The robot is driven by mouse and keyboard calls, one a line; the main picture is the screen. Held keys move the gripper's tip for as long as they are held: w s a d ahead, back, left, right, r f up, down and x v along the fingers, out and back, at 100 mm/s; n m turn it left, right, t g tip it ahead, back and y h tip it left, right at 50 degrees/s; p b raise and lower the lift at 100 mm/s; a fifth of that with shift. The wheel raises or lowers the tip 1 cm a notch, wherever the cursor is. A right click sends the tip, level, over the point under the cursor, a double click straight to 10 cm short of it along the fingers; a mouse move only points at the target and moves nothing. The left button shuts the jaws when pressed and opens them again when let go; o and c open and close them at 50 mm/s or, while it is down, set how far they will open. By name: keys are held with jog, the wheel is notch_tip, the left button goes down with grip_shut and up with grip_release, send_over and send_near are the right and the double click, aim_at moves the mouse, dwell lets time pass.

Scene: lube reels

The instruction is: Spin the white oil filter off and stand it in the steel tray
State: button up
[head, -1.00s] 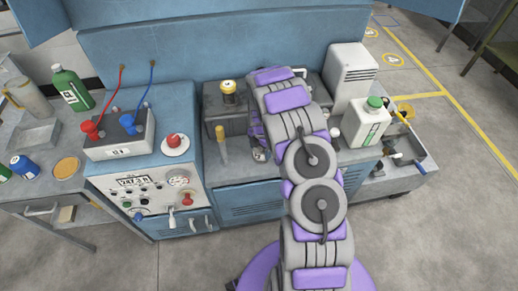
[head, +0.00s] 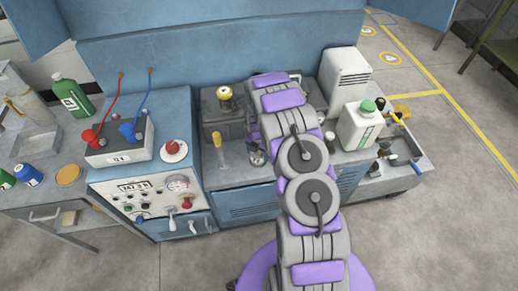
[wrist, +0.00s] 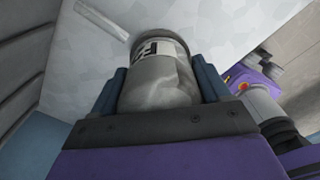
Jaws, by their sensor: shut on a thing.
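In the wrist view, a pale cylinder (wrist: 158,78) with a dark-lettered label band sits between the two jaws of my gripper (wrist: 160,88); it looks like the white oil filter. The jaws are shut on its sides. In the head view my gripper (head: 257,155) is low in front of the dark engine block (head: 215,118), partly hidden by my arm, and the filter is hard to make out there. Whether the filter touches anything below is hidden.
A yellow-handled tool (head: 218,142) stands just left of my gripper. A white jug with a green cap (head: 358,127) and a white box unit (head: 344,78) stand right of my arm. A battery (head: 120,148) and control panel (head: 155,198) lie between gripper and left bench.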

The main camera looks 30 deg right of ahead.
jog(key=shift+a+n+p, duration=0.15)
jog(key=shift+n+p, duration=0.95)
jog(key=shift+p, duration=0.25)
jog(key=shift+f, duration=0.1)
jog(key=shift+s+n+p, duration=0.1)
jog(key=shift+n+p, duration=0.2)
jog(key=shift+a+n+p, duration=0.1)
jog(key=shift+n+p, duration=0.4)
jog(key=shift+p, duration=0.35)
jog(key=n+p, duration=0.2)
jog(key=p, duration=0.1)
jog(key=shift+n+p, duration=0.3)
jog(key=shift+p, duration=0.05)
jog(key=shift+n+p, duration=0.3)
jog(key=shift+p, duration=0.85)
jog(key=shift+p, duration=0.75)
jog(key=shift+f+n+p, duration=0.1)
jog(key=shift+n+p, duration=0.3)
jog(key=shift+p, duration=0.35)
